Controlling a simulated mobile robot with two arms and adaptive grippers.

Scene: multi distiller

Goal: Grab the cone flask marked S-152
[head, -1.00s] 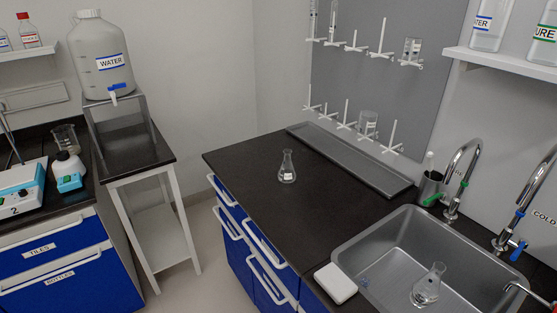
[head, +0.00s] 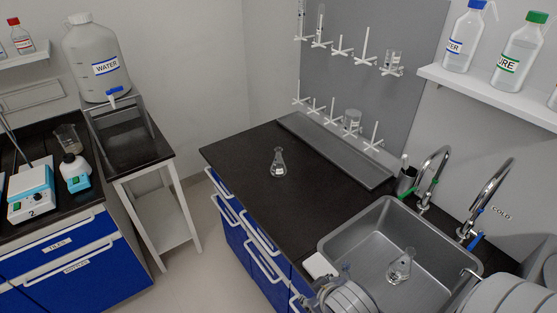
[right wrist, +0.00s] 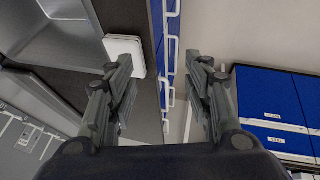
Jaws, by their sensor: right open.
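A small glass cone flask (head: 279,165) with a white label stands upright on the black counter. A second cone flask (head: 401,268) with a white label is in the steel sink, tilted. I cannot read either label, so I cannot tell which is S-152. My right gripper (head: 338,278) is at the front edge of the sink, low in the head view. In the right wrist view its two fingers (right wrist: 160,72) are apart, with nothing between them. Neither flask shows in that view. My left gripper is not in view.
The steel sink (head: 337,243) has two taps (head: 432,178) behind it. A white block (head: 318,266) lies by the sink's front left corner, partly behind my gripper. A grey tray (head: 335,150) and a peg board (head: 350,75) are behind the counter. The counter's left part is clear.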

